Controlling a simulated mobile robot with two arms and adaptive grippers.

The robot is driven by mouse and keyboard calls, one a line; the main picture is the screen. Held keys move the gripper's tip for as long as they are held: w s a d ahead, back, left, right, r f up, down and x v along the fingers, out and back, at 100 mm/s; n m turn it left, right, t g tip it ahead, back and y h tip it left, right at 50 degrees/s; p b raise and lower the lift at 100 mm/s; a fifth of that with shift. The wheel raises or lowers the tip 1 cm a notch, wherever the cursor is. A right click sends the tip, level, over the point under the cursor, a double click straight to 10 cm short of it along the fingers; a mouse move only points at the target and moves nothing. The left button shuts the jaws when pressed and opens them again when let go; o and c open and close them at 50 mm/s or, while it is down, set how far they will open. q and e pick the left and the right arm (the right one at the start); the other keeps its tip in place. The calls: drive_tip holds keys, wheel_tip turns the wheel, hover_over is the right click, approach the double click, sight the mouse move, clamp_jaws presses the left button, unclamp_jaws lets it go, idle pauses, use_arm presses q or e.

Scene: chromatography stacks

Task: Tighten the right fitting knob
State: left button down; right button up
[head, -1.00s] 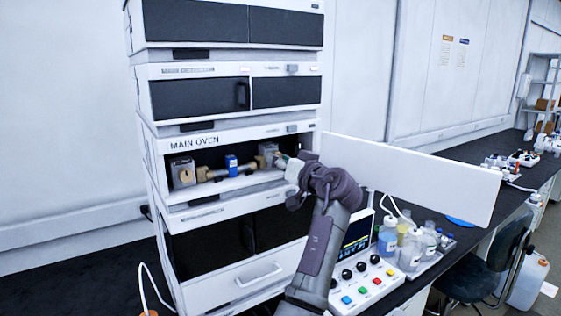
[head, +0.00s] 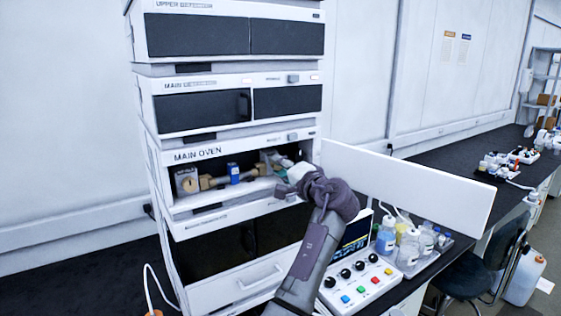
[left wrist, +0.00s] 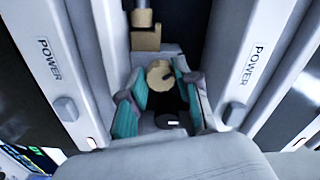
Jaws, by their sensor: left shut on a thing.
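The main oven (head: 218,152) is open, and a column with a blue band (head: 233,172) lies inside between two fittings. The left fitting knob (head: 188,184) is a round tan disc on a grey block. My left gripper (head: 273,162) reaches into the right end of the oven and covers the right fitting there. In the left wrist view, the right fitting knob (left wrist: 160,74) is tan and round. It sits between the teal finger pads of my left gripper (left wrist: 164,100), which is shut on it. My right gripper is in neither view.
The oven's white door (head: 410,182) stands swung open to the right, just beyond my arm. A control box with knobs and coloured buttons (head: 362,282) and several bottles (head: 410,246) stand on the bench below it.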

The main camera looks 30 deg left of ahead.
use_arm(q)
drive_tip(key=m+p, duration=0.1)
drive_tip(key=m, duration=0.1)
drive_tip(key=r+m+p, duration=0.1)
drive_tip(key=m+p, duration=0.1)
drive_tip(key=shift+f+m+p, duration=0.2)
drive_tip(key=shift+m+p, duration=0.45)
drive_tip(key=shift+m, duration=0.35)
drive_tip(key=c, duration=0.8)
unclamp_jaws()
drive_tip(key=shift+w+f, duration=0.1)
drive_tip(key=shift+f, duration=0.05)
drive_tip(key=shift+f, duration=0.15)
